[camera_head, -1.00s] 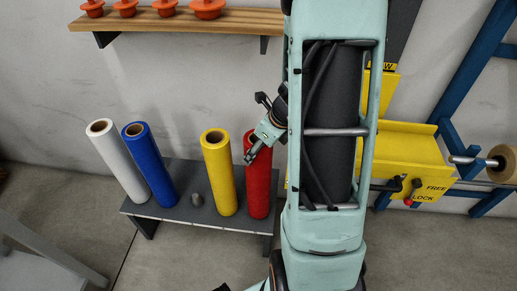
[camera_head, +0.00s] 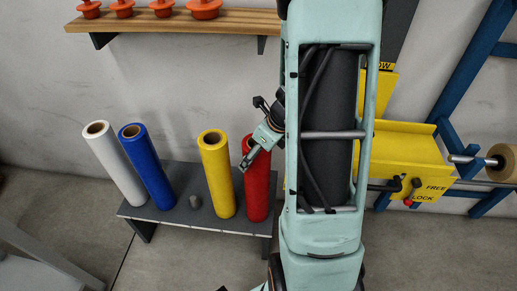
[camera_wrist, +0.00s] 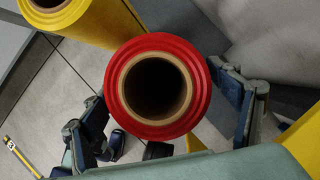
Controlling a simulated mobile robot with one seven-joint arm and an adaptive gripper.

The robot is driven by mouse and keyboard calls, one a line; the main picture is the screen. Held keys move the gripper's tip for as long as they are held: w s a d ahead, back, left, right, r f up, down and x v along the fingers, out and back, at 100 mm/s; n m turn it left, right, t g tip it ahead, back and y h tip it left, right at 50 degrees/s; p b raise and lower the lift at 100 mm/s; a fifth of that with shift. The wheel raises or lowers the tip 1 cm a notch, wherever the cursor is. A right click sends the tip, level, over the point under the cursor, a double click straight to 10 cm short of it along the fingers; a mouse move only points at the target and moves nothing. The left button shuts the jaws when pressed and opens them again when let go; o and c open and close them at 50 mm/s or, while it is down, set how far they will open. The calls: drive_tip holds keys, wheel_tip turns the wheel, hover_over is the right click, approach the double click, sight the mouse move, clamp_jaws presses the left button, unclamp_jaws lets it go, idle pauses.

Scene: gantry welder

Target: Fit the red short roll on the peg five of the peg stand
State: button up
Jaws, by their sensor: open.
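The red roll (camera_head: 258,193) stands upright at the right end of the dark grey peg stand (camera_head: 185,224); my arm hides part of its top. In the wrist view its red rim and hollow brown core (camera_wrist: 200,100) face the camera. My gripper (camera_head: 246,163) is at the upper part of the roll. In the wrist view the open fingers of my gripper (camera_wrist: 165,115) lie on either side of the roll, with a visible gap at the right. A bare grey peg (camera_head: 195,201) shows on the stand between the blue and yellow rolls. Peg numbers cannot be read.
A yellow roll (camera_head: 219,180) stands close left of the red one. Blue (camera_head: 150,170) and white (camera_head: 117,165) rolls stand farther left. A wooden shelf (camera_head: 180,20) with orange parts is above. A yellow machine (camera_head: 405,150) on a blue frame is at right.

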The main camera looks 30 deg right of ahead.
drive_tip(key=v, duration=1.2)
drive_tip(key=shift+r, duration=0.2)
